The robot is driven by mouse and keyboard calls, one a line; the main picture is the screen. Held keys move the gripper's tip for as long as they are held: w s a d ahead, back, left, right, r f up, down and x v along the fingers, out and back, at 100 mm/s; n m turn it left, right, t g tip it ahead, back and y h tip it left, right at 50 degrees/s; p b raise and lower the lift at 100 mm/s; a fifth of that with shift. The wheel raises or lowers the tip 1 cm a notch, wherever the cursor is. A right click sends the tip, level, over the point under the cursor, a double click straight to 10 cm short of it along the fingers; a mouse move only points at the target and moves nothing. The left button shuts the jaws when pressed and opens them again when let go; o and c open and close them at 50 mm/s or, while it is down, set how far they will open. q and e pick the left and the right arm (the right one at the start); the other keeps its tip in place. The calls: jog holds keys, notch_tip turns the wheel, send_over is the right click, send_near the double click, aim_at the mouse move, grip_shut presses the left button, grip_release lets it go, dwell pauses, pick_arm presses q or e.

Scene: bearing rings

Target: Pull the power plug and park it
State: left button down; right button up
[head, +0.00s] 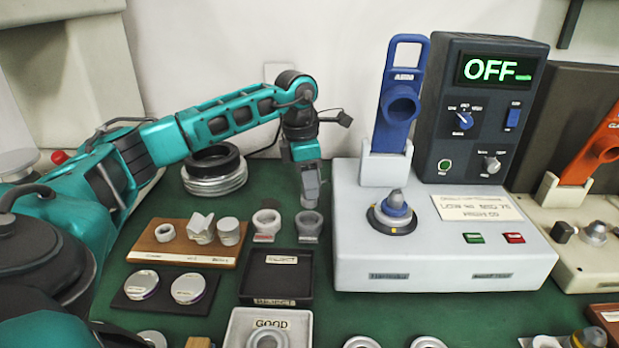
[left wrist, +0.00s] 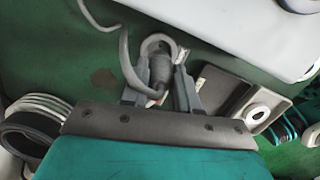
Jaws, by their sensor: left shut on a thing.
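My left gripper (head: 309,200) points down above the green table, left of the white power unit (head: 450,268). In the left wrist view its two fingers (left wrist: 160,90) are shut on the grey power plug (left wrist: 159,70), whose grey cable (left wrist: 124,50) curves away to the upper left. In the head view the plug is mostly hidden by the fingers. A grey ring-shaped holder (head: 310,226) stands just below the gripper. The plug appears over or close to it; I cannot tell whether it is inside. My right gripper is not in view.
The unit's display (head: 495,69) reads OFF. A white ring holder (head: 266,222) stands beside the grey one. A wooden tray (head: 170,250) with bearing parts and a black reject tray (head: 248,290) lie in front. A coil (head: 214,180) lies behind.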

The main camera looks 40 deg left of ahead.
aim_at(309, 204)
pick_arm(q)
notch_tip(309, 204, down, 3)
jog(key=shift+f+b, duration=0.15)
jog(key=shift+b, duration=1.05)
jog(key=shift+f+b, duration=0.3)
jog(key=shift+f, duration=0.05)
jog(key=shift+f+b, duration=0.3)
jog(key=shift+f, duration=0.05)
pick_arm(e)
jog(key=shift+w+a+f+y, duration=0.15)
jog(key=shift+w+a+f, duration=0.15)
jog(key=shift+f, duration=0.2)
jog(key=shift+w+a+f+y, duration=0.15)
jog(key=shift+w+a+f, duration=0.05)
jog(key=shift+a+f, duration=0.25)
pick_arm(q)
jog(key=shift+r, duration=0.1)
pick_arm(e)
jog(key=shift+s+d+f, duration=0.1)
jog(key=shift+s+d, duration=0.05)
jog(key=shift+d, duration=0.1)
pick_arm(q)
jog(key=shift+p, duration=0.55)
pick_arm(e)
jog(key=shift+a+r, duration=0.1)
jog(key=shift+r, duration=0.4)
